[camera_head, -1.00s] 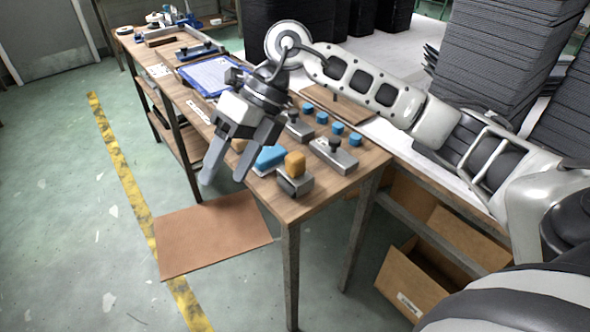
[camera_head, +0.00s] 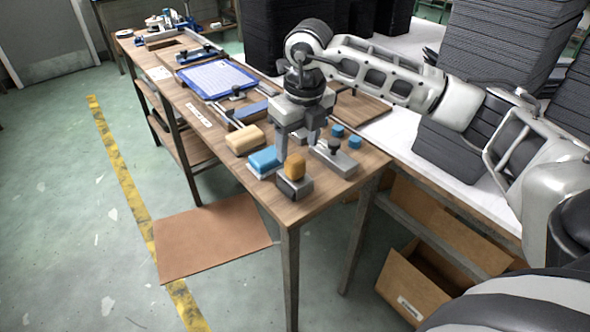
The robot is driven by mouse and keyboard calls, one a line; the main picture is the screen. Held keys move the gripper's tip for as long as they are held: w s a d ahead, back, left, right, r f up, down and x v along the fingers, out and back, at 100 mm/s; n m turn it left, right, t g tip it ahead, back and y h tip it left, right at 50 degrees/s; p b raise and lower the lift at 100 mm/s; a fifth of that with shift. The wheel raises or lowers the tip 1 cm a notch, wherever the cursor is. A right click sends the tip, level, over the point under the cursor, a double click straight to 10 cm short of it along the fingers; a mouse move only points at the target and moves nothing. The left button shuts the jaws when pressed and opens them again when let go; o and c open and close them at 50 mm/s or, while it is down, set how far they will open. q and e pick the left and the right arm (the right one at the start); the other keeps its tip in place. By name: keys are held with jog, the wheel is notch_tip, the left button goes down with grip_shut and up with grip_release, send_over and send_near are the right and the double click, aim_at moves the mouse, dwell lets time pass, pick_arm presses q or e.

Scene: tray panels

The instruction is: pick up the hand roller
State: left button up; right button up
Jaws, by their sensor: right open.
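My right gripper (camera_head: 298,140) points down over the near end of the wooden workbench (camera_head: 310,208), its fingers apart with nothing seen between them. Close below and in front of it stands a small grey and dark tool with an orange grip (camera_head: 294,168). Left of the fingers lie a blue-topped block (camera_head: 264,160) and a tan-topped block (camera_head: 245,139). Right of them is a grey block with a black knob (camera_head: 334,158). I cannot tell for certain which of these is the hand roller. The gripper hides part of the bench behind it. My left gripper is not in view.
Small blue pieces (camera_head: 354,141) stand right of the gripper. A blue-framed panel (camera_head: 216,79) lies farther back, and a wooden board (camera_head: 365,108) lies behind the gripper. A cardboard box (camera_head: 415,293) is below the bench.

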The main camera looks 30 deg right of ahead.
aim_at(295, 158)
jog(key=shift+w+f+p, duration=0.15)
jog(key=shift+w+f, duration=0.1)
jog(key=shift+f, duration=1.05)
jog(key=shift+w+f+p, duration=0.15)
jog(key=shift+w+f, duration=0.1)
jog(key=shift+f, duration=1.05)
jog(key=c, duration=1.2)
